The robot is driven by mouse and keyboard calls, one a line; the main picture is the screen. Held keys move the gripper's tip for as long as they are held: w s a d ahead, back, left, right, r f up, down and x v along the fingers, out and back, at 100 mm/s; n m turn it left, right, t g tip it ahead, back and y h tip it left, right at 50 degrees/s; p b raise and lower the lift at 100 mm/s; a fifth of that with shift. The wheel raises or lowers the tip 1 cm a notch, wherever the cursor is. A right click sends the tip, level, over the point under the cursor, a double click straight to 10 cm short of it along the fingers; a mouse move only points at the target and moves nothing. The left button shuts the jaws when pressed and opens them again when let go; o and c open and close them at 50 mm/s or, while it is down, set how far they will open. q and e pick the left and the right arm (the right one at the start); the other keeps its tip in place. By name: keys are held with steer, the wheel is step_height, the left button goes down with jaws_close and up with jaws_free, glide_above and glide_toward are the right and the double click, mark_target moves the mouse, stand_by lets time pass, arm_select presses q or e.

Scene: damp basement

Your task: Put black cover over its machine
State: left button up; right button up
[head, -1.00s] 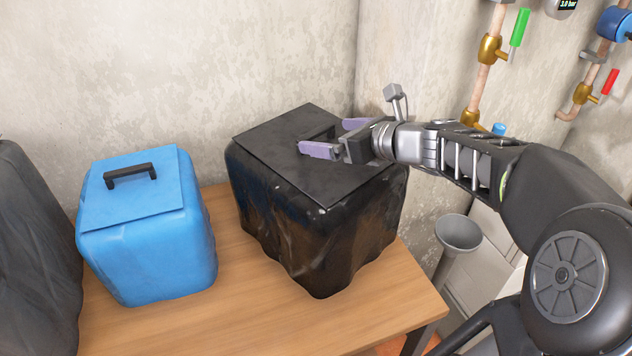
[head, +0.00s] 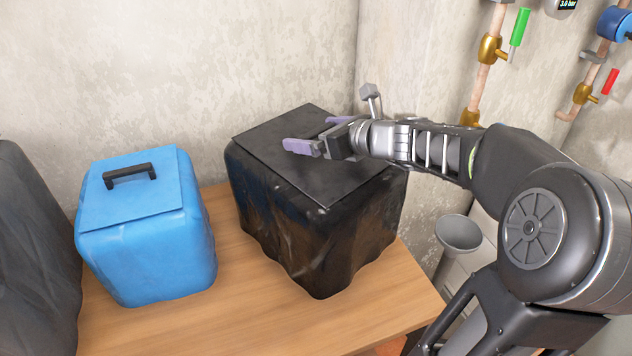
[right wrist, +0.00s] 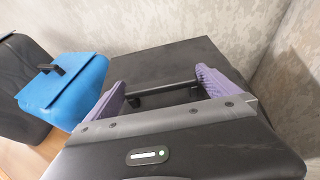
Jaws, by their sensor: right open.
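The black cover (head: 285,225) stands on the wooden table, with a flat square top and loose, wavy sides. Whether a machine is under it is hidden. My right gripper (head: 318,134) is low over the cover's top, with its purple fingers apart. In the right wrist view, the cover's dark handle (right wrist: 165,93) lies between the two open fingers (right wrist: 163,86). The handle is mostly hidden by the gripper in the head view. My left gripper is not in view.
A blue cover (head: 150,245) with a black handle stands to the left, and a dark grey covered shape (head: 35,260) is at the far left edge. The wooden table (head: 240,315) is bare in front. A wall is close behind; pipes with valves (head: 490,48) and a grey funnel (head: 459,234) are at right.

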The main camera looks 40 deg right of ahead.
steer(key=shift+c, duration=0.2)
steer(key=c, duration=1.7)
